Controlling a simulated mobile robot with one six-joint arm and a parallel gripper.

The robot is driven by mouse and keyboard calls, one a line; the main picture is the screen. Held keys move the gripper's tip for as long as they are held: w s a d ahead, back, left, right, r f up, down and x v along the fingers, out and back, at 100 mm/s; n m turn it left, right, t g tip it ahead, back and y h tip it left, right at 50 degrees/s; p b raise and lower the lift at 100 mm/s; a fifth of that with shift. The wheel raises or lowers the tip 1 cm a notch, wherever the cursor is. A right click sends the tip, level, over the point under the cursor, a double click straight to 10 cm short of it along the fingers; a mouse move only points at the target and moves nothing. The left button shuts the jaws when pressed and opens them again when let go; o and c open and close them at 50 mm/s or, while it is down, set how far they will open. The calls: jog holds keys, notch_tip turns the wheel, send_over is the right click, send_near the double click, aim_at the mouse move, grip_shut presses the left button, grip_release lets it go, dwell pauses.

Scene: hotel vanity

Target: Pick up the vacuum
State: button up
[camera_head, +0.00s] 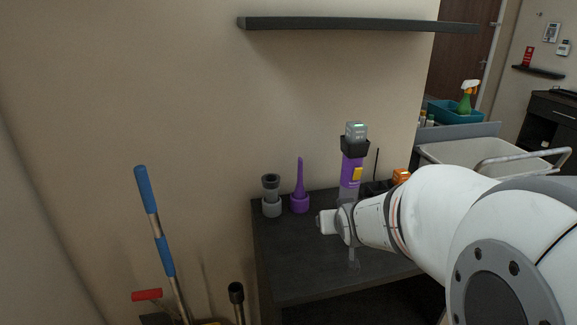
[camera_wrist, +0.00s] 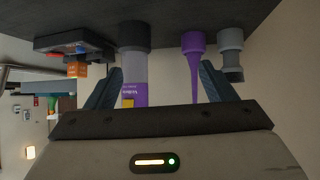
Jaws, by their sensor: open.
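The vacuum is a purple handheld unit (camera_head: 351,172) with a black collar, a grey top with a green light and a yellow button. It stands upright on the dark vanity top (camera_head: 300,248), near the wall. In the wrist view, which is turned upside down, the vacuum (camera_wrist: 134,72) shows its clear section and purple body between the fingers, closer to the left finger. My gripper (camera_wrist: 160,87) is open, with its dark fingers spread wide and nothing held. In the head view my arm covers the vacuum's lower end, and the fingers cannot be made out clearly.
A purple nozzle (camera_head: 300,190) and a grey-black attachment (camera_head: 271,195) stand left of the vacuum. A dark tray with orange items (camera_wrist: 75,48) is on its other side. A dark shelf (camera_head: 350,25) hangs above. A blue-handled tool (camera_head: 155,225) leans at the left.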

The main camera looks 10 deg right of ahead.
aim_at(353, 184)
jog(key=w+d+t+b, duration=0.1)
jog(key=w+d+t, duration=0.1)
jog(key=w+d+t+b, duration=0.1)
jog(key=w+d+t, duration=0.1)
jog(key=w+d, duration=0.1)
jog(key=w+d+t+b, duration=0.1)
jog(key=w+d+t, duration=0.1)
jog(key=shift+w+d+f+t+h, duration=0.3)
jog(key=shift+w+d+h, duration=0.1)
jog(key=shift+w+d+r+t, duration=0.2)
jog(key=shift+w+d+t, duration=0.1)
jog(key=shift+t, duration=0.2)
jog(key=w, duration=0.7)
jog(key=shift+w+d+r, duration=0.15)
jog(key=shift+w+d, duration=0.1)
jog(key=shift+d, duration=0.15)
jog(key=shift+c, duration=0.5)
jog(key=c, duration=1.2)
jog(key=shift+r+p, duration=0.1)
jog(key=shift+p, duration=0.2)
jog(key=shift+c, duration=0.4)
